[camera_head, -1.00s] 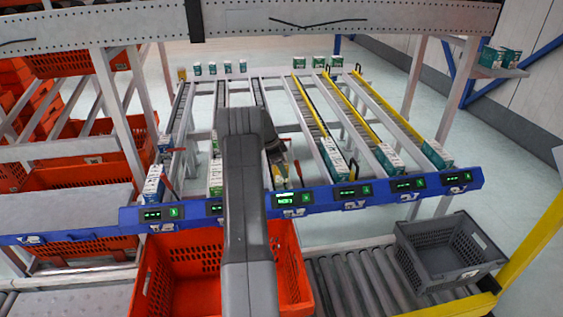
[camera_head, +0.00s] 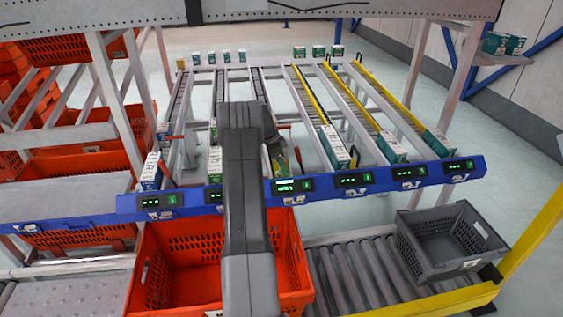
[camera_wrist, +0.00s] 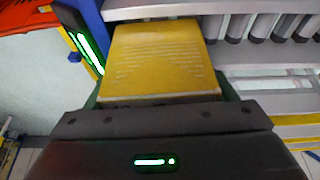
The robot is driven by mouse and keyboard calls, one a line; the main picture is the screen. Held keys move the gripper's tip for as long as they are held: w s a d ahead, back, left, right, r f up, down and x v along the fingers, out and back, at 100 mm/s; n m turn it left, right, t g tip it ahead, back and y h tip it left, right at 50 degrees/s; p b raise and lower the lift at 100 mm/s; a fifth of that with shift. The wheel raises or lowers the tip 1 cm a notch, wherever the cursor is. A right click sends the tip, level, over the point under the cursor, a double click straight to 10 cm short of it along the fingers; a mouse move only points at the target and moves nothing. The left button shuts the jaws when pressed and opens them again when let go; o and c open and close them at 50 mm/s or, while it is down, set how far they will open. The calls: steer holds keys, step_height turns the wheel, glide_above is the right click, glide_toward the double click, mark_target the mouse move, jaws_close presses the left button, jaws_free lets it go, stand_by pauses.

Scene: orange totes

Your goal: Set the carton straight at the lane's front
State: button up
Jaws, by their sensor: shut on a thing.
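The carton (camera_wrist: 158,60) fills the middle of the wrist view, its yellow face towards the camera and green edges low at its sides. My gripper (camera_head: 279,158) is shut on it, over the lane behind the blue front rail (camera_head: 325,184); my arm partly hides this spot in the head view. In the wrist view the rail's lit display and the lane's rollers lie close to the carton. I cannot tell whether the carton touches the lane, and the fingertips are hidden.
An orange tote (camera_head: 150,285) sits below the rail. A grey tote (camera_head: 425,262) stands on the roller conveyor (camera_head: 350,280) at right.

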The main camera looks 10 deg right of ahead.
stand_by(0.3)
steer(key=o, duration=1.1)
steer(key=shift+o, duration=0.2)
steer(key=shift+r, duration=0.1)
steer(key=b+v, duration=0.2)
steer(key=v, duration=1.1)
steer(key=shift+a+r, duration=0.2)
steer(key=shift+r, duration=0.15)
steer(key=p+x, duration=0.2)
steer(key=x, duration=1.2)
steer(key=shift+d, duration=0.1)
steer(key=shift+r, duration=0.1)
